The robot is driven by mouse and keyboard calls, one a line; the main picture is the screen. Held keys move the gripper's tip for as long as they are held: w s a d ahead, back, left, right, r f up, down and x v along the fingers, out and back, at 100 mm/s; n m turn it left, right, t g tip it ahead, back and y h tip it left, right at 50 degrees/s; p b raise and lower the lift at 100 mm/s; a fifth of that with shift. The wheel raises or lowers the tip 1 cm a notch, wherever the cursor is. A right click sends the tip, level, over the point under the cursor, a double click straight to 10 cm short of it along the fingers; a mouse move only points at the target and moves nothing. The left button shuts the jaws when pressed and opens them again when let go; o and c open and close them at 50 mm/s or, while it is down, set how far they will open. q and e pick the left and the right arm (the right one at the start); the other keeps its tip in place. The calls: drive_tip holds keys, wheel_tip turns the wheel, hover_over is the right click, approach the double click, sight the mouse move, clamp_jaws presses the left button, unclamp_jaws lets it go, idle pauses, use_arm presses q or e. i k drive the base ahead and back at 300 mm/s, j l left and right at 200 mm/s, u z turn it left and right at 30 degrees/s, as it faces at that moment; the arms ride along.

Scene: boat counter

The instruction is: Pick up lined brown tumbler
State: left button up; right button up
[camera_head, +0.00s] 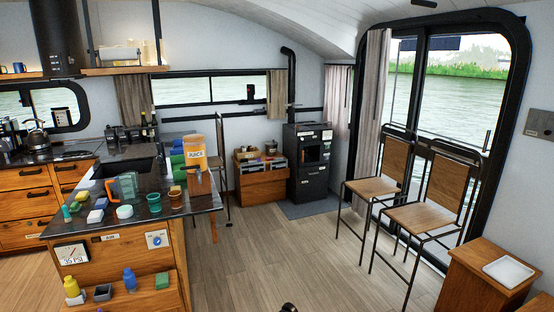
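A small brown tumbler (175,196) stands upright on the dark counter (135,222) of the wooden island, near its right end. Lines on it are too small to make out clearly. A teal-green cup (154,203) stands just left of it. Neither of my grippers can be made out in the head view. A small dark shape shows at the bottom edge of the picture, and I cannot tell what it is.
Several cups, boxes and blocks crowd the counter, including a white-topped teal tub (124,212). A lower wooden shelf (145,296) holds a yellow bottle (72,288) and a blue bottle (130,279). Two tall chairs (432,205) stand right. The wooden floor (270,255) between is clear.

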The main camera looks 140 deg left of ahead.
sight(175, 196)
drive_tip(key=k+u, duration=0.1)
drive_tip(key=u, duration=0.4)
drive_tip(key=k+u, duration=0.1)
drive_tip(key=u, duration=0.35)
drive_tip(key=k+j+u, duration=0.1)
drive_tip(key=u, duration=3.1)
drive_tip(key=i+j+u, duration=0.15)
drive_tip(key=i+u, duration=0.95)
drive_tip(key=i+l, duration=0.1)
drive_tip(key=i, duration=0.25)
